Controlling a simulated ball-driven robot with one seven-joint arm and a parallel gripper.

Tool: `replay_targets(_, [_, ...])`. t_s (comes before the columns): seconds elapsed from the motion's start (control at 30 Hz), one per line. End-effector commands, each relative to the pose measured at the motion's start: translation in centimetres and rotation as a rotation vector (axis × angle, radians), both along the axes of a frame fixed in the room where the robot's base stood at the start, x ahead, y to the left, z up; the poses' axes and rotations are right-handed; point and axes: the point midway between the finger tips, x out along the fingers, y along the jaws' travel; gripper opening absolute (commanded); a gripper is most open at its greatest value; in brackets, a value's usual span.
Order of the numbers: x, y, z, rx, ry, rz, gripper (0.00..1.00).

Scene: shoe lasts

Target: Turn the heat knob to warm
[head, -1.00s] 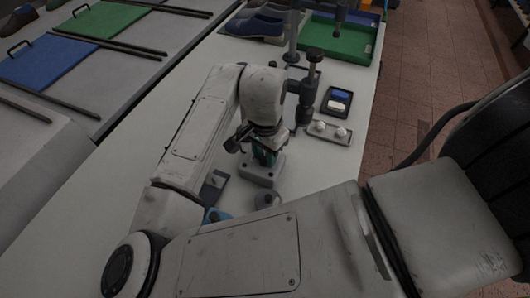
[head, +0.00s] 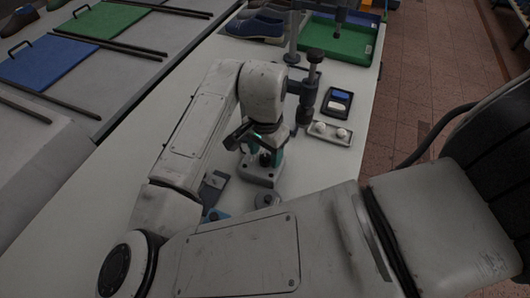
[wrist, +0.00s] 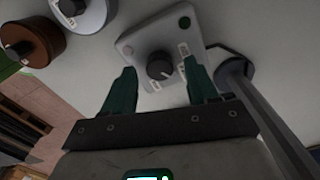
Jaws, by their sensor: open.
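In the head view the box (head: 259,179) stands on the white bench, partly hidden by my gripper. My gripper (wrist: 159,64) is open, its green fingers apart on either side of the knob in the wrist view. I cannot tell whether they touch it. In the head view my gripper (head: 262,148) is just above the box. The labels are too small to read.
A dark stand (head: 311,90) rises behind the box. A brown round pot (wrist: 32,40) and a white one (wrist: 82,14) show in the wrist view.

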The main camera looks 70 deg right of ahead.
Motion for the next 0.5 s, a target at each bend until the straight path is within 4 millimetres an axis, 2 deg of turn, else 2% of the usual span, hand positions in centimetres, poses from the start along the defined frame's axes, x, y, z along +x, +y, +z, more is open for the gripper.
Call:
replay_targets(0.3, [0.1, 0.0, 5.9, -0.001, -0.004, -0.002, 0.58])
replay_targets(0.5, [0.1, 0.0, 8.7, 0.001, -0.002, -0.001, 0.58])
